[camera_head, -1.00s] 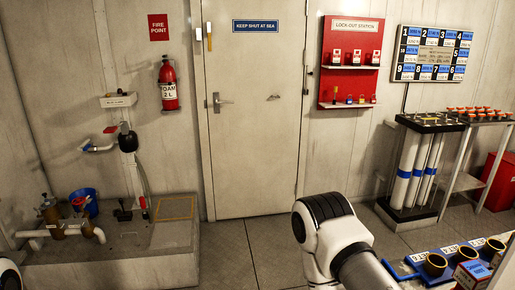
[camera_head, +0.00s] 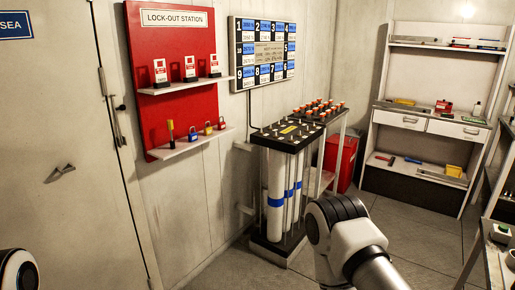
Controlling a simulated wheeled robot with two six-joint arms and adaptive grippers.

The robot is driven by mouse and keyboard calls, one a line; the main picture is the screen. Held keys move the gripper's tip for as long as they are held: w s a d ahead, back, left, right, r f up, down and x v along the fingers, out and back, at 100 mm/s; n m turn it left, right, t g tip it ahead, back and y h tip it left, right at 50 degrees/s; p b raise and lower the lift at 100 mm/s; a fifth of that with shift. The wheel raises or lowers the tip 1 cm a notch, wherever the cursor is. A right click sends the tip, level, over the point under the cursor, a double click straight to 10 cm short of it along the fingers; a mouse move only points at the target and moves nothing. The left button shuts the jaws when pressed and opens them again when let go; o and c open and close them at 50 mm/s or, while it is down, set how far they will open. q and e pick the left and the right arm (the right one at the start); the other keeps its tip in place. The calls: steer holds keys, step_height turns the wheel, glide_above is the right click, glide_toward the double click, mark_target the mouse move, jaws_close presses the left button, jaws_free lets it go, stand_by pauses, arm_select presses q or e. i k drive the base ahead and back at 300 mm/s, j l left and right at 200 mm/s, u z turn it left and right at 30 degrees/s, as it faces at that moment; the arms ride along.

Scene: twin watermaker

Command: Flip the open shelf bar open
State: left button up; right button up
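A shelf unit (camera_head: 376,150) stands against the far wall at the right, with an upper shelf, a counter above two drawers, and a lower open shelf. A thin light strip (camera_head: 440,47) runs along the front of the upper shelf. A similar edge (camera_head: 415,172) runs along the lower open shelf. I cannot tell which of these is the shelf bar, or its position. My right arm shows at the bottom centre, well short of the shelf unit. A bit of my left arm shows at the bottom left corner. Neither gripper is in view.
A rack of white tubes (camera_head: 277,195) and a side stand (camera_head: 334,120) stand between my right arm and the back wall, with a red box (camera_head: 345,165) behind. A red lock-out board (camera_head: 180,105) hangs left. A workbench (camera_head: 492,262) borders the right. Floor (camera_head: 425,225) before the shelves is clear.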

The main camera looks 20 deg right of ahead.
mark_target(423, 39)
steer(key=i+l+z, duration=0.3)
steer(key=i+z, duration=0.6)
steer(key=i, duration=0.25)
steer(key=i+z, duration=0.45)
steer(key=i, duration=0.2)
steer(key=i+j+z, duration=0.45)
steer(key=i+z, duration=0.1)
steer(key=i, duration=0.7)
steer(key=i+z, duration=0.1)
steer(key=i, duration=0.7)
steer(key=i+z, duration=0.15)
steer(key=i, duration=0.65)
steer(key=i+j+z, duration=0.1)
steer(key=i+j, duration=0.15)
steer(key=i, duration=0.55)
